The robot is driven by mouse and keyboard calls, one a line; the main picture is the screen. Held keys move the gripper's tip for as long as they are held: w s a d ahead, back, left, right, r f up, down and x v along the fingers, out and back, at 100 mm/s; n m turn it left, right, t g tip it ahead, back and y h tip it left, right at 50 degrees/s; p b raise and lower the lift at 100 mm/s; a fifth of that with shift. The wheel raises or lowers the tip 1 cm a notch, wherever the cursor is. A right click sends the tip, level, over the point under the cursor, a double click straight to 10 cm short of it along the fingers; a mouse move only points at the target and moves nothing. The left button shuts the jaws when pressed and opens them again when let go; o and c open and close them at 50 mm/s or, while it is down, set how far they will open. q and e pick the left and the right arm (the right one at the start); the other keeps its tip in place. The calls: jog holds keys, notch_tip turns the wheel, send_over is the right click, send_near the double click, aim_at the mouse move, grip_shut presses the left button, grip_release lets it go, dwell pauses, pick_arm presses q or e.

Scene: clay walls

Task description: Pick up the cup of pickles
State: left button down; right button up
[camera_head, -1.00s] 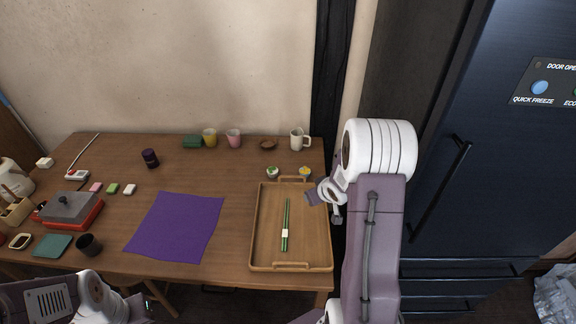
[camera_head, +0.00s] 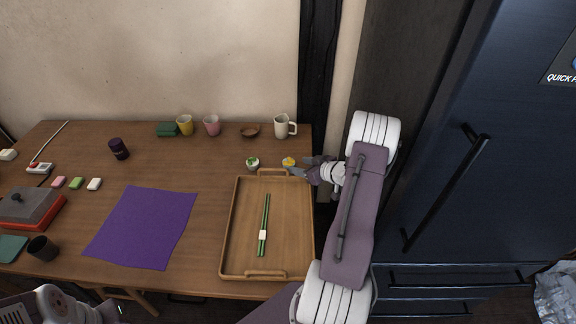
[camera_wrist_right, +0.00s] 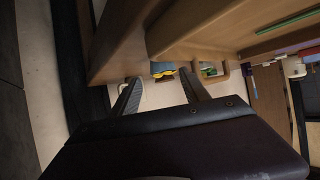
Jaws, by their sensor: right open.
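Two small white cups stand behind the tray. The left one holds green pieces, which look like pickles (camera_head: 252,163); the right one holds something yellow (camera_head: 289,161). My right gripper (camera_head: 300,170) is open and empty beside the yellow-filled cup, at its right. In the right wrist view its two fingers (camera_wrist_right: 160,88) are spread, with the yellow-filled cup (camera_wrist_right: 163,68) beyond the gap and the green-filled cup (camera_wrist_right: 208,70) farther right, partly behind the tray handle. Only part of my left arm shows at the bottom left, and its jaws cannot be made out.
A wooden tray (camera_head: 237,245) with green chopsticks (camera_head: 264,225) lies in front of the cups. Behind are a brown bowl (camera_head: 250,131), a white mug (camera_head: 282,126), a pink cup (camera_head: 212,125) and a yellow cup (camera_head: 185,125). A purple cloth (camera_head: 143,227) lies left. A dark fridge (camera_head: 440,130) stands right.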

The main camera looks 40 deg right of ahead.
aim_at(290, 163)
jog(key=x, duration=0.4)
jog(key=b+x, duration=0.1)
jog(key=x, duration=0.2)
jog(key=shift+a+r, duration=0.15)
jog(key=shift+a, duration=0.1)
jog(key=c, duration=1.1)
jog(key=shift+o, duration=0.2)
jog(key=shift+r, duration=0.1)
notch_tip(290, 163, up, 18)
jog(key=p, duration=0.5)
